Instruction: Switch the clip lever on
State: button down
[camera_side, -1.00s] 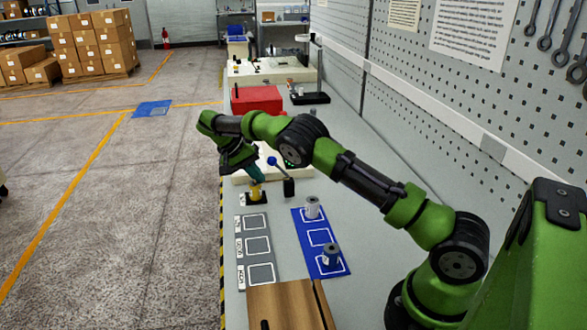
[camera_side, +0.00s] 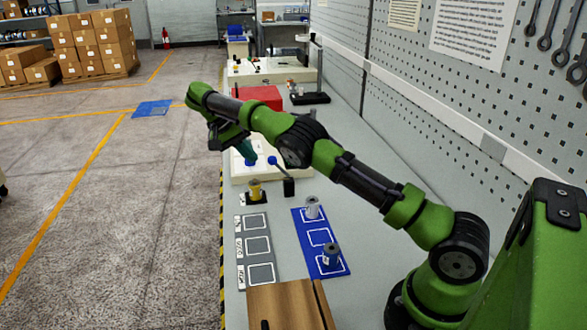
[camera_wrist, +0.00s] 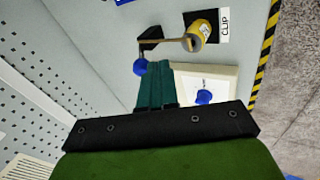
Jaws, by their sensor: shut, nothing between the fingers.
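The clip lever is a tilted arm with a blue ball knob (camera_side: 272,160), rising from a black block (camera_side: 289,187). In the wrist view its knob (camera_wrist: 141,67) lies just left of my fingers, with the block (camera_wrist: 150,37) above. A yellow spool (camera_side: 254,191) stands on a black pad beside the block. In the wrist view the spool (camera_wrist: 204,28) is next to a CLIP label (camera_wrist: 224,26), and a thin tan bar runs from the block to its end. My gripper (camera_side: 249,157), with teal fingers (camera_wrist: 154,72), is shut and empty. I cannot tell whether it touches the knob.
A white panel (camera_side: 240,172) with another blue knob (camera_wrist: 204,97) lies under and beyond my gripper. Nearer are grey marked pads (camera_side: 257,245) and a blue mat (camera_side: 306,240) with two grey spools. A red box (camera_side: 268,97) stands farther back.

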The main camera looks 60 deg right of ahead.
jog(key=shift+r, duration=1.2)
jog(key=s+d+r+n+t+y, duration=0.1)
jog(key=s+d+n+t+y, duration=0.15)
jog(key=s, duration=0.25)
jog(key=s+a+r+n+t+y, duration=0.2)
jog(key=s+a, duration=0.6)
jog(key=s, duration=0.4)
jog(key=s+a+r+n+t+y, duration=0.1)
jog(key=s+a+r+t+y, duration=0.1)
jog(key=s+a+r+t, duration=0.3)
jog(key=s+a+t, duration=0.1)
jog(key=s+a, duration=0.3)
jog(key=s, duration=0.4)
jog(key=shift+s+r+n+y, duration=0.2)
jog(key=shift+n+y, duration=0.15)
